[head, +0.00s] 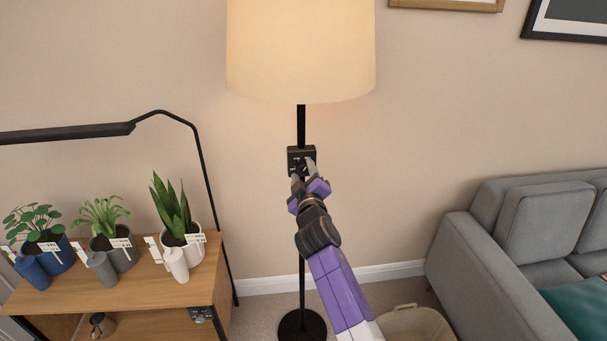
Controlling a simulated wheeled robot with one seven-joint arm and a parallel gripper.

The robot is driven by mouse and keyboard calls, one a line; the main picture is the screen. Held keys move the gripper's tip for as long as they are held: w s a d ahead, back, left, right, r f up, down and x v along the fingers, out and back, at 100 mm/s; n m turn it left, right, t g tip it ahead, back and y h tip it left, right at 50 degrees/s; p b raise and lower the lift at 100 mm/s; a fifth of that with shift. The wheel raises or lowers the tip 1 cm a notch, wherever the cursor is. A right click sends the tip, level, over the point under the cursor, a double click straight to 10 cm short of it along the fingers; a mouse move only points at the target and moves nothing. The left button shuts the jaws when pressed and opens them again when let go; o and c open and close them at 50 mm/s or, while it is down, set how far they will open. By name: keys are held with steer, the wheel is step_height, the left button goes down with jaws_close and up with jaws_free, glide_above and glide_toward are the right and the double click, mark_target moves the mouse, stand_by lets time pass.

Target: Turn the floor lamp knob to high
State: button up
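The floor lamp has a cream shade (300,50) that glows softly, a thin black pole (301,126) and a round black base (302,326). A small black control box (296,151) sits on the pole below the shade. My gripper (303,170) is at the front of this box, with its fingers over the box's lower part. The knob is small and mostly hidden by the fingers, so its setting cannot be read. I cannot tell whether the fingers are closed on the knob.
A grey sofa (480,270) is at right. A woven basket (415,322) sits on the floor near my arm. Wall space beside the pole is clear.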

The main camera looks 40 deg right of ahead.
jaws_close()
steer(key=shift+f+m+b, duration=0.1)
steer(key=shift+m+b, duration=0.2)
steer(key=shift+b, duration=0.15)
steer(key=m+b, duration=0.2)
steer(key=b, duration=0.1)
steer(key=shift+f, duration=0.2)
steer(key=m+b, duration=0.6)
steer(key=b, duration=0.1)
steer(key=shift+r+m, duration=0.1)
steer(key=shift+m, duration=0.2)
steer(key=shift+r+m+b, duration=0.15)
steer(key=shift+m+b, duration=0.85)
steer(key=shift+m, duration=0.2)
steer(key=shift+s+m, duration=0.1)
steer(key=shift+m, duration=0.2)
